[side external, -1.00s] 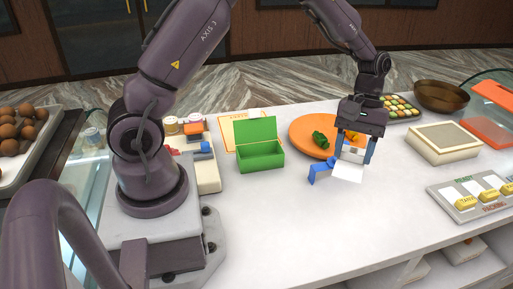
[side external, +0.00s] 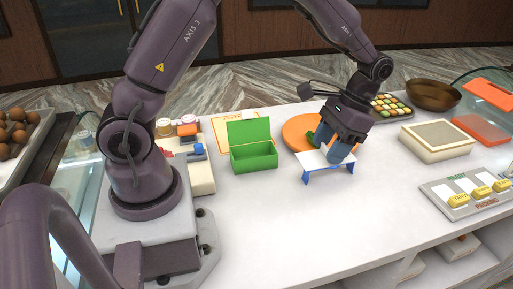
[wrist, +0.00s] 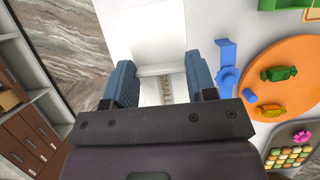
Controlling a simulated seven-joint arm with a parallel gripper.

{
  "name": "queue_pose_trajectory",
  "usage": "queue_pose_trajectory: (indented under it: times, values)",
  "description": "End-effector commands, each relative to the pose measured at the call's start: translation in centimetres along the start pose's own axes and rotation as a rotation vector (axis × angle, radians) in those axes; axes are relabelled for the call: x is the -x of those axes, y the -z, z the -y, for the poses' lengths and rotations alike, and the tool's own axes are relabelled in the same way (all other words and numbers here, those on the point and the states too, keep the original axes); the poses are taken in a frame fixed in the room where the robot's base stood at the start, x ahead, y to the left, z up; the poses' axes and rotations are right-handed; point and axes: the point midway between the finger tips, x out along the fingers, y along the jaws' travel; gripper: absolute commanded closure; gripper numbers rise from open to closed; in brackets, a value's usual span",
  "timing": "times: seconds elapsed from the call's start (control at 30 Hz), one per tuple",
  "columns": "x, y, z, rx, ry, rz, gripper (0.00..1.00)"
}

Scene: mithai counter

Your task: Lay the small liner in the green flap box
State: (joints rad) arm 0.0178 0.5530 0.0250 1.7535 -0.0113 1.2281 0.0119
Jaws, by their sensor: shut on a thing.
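The green flap box (side external: 254,163) stands on the white counter, its lid raised at the back. A white sheet that looks like the small liner (side external: 318,159) lies nearly flat at my gripper (side external: 328,154), with blue supports (side external: 350,168) under its edges. I cannot tell whether it touches them. In the wrist view, the white liner (wrist: 158,35) extends ahead of my gripper (wrist: 162,85), whose fingers are shut on it at either side. Lettering reading "SMALL" shows between the fingers. A blue part (wrist: 227,68) is just right of the right finger. The gripper is right of the box.
An orange plate (side external: 296,137) with wrapped sweets is behind my gripper. A cream box (side external: 437,139) and a packing board (side external: 470,193) are at the right. A pale tray of small items (side external: 200,172) is left of the green box. The front counter is clear.

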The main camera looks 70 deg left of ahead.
Motion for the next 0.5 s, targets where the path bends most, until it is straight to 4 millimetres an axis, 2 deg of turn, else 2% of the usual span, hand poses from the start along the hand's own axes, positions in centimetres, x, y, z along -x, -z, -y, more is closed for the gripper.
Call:
queue_pose_trajectory:
  times: [0.07, 0.17, 0.27, 0.33, 0.5]
  values:
    - [0.0, 0.0, 0.7, 0.018, -0.007, 0.001, 0.7]
    - [-0.3, -0.1, 2.8, 0.074, -0.03, 0.007, 0.7]
    - [-1.0, -0.6, 6.3, 0.155, -0.055, 0.019, 0.7]
    - [-1.7, -1.2, 9.3, 0.203, -0.066, 0.024, 0.7]
    - [-4.1, -3.5, 16.3, 0.249, -0.076, 0.029, 0.7]
